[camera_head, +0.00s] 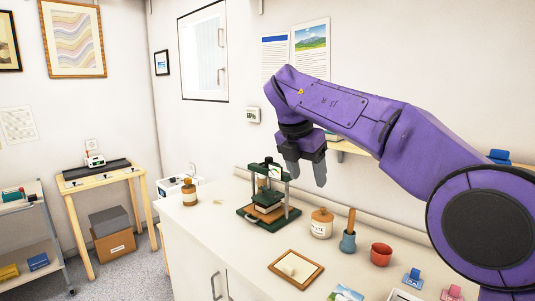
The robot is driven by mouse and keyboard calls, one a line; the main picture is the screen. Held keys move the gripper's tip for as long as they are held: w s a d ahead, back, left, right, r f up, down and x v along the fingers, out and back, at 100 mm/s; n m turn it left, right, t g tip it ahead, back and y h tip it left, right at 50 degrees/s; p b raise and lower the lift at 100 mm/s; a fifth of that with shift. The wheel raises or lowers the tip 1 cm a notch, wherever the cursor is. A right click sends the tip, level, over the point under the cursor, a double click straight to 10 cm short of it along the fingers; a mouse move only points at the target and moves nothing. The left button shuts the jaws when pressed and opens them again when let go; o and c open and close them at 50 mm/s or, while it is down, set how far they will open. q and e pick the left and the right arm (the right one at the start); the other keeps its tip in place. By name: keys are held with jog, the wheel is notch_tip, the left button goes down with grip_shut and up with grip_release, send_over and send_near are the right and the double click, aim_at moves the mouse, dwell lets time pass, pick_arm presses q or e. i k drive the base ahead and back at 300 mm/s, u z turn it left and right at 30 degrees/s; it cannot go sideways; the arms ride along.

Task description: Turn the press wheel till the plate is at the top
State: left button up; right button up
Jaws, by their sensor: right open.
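The press (286,198) stands on the white counter, a small dark green frame with two metal posts. Its top bar carries a small dark fitting; I cannot make out the wheel clearly. Brownish material lies low between the posts, on the base; the plate is too small to tell apart, and its height is unclear. My right gripper (306,176) hangs open and empty from the purple arm, just right of the press top in the picture, fingers pointing down. I cannot tell whether it touches the press. My left gripper is not in view.
On the counter (225,213) are a brown bottle (189,193), a labelled jar (321,224), a blue pot with a wooden handle (348,241), a red pot (381,254) and a framed panel (296,268). A wall shelf (350,147) runs behind my arm. The counter left of the press is mostly clear.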

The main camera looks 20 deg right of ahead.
aim_at(268, 159)
jog(key=z, duration=0.05)
jog(key=i, duration=1.4)
